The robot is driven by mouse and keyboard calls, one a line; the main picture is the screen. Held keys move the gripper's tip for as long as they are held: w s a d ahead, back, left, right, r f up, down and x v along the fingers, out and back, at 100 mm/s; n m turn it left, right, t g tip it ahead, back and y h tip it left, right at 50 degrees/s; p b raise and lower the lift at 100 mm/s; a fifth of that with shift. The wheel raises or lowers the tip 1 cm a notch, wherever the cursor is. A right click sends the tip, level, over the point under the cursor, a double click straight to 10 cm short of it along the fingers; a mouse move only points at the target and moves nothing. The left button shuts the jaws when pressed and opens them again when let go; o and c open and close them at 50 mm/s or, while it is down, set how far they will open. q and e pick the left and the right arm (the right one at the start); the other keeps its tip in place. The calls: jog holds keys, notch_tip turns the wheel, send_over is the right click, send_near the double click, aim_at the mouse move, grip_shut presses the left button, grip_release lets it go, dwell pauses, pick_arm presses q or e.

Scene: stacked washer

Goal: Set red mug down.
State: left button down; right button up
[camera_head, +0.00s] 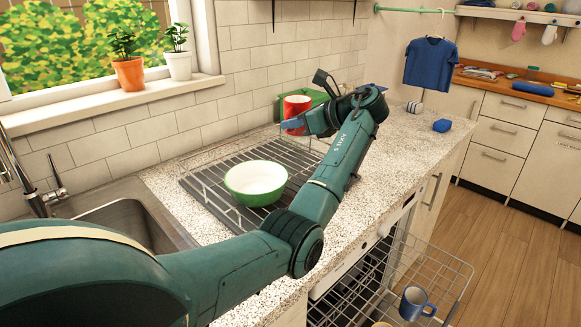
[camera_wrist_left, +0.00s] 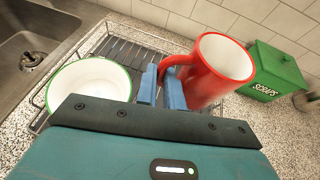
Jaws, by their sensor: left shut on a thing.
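The red mug (camera_head: 297,106) has a white inside and is in my left gripper (camera_head: 292,124), above the far right part of the wire dish rack (camera_head: 196,181). In the left wrist view the blue fingers of the left gripper (camera_wrist_left: 170,88) are closed on the handle side of the red mug (camera_wrist_left: 212,72). The mug looks a little tilted there. Its base is partly hidden, so I cannot tell whether it touches the rack. My right gripper is not in view.
A green and white bowl (camera_head: 256,184) sits in the rack. A green scraps bin (camera_wrist_left: 272,72) stands behind the mug. The sink (camera_head: 125,222) is at left. A blue mug (camera_head: 414,303) is in the open dishwasher basket (camera_head: 440,262).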

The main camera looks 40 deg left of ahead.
pick_arm(q)
notch_tip(320, 180, down, 10)
jog(key=shift+d+r, duration=0.1)
jog(key=shift+r, duration=0.05)
dwell(0.3)
jog(key=c, duration=1.5)
grip_release()
jog(key=shift+d, duration=0.1)
jog(key=v, duration=1.1)
jog(key=shift+w+d+r+b, duration=0.1)
jog(key=shift+d+r+b, duration=0.1)
jog(key=shift+d+b, duration=0.15)
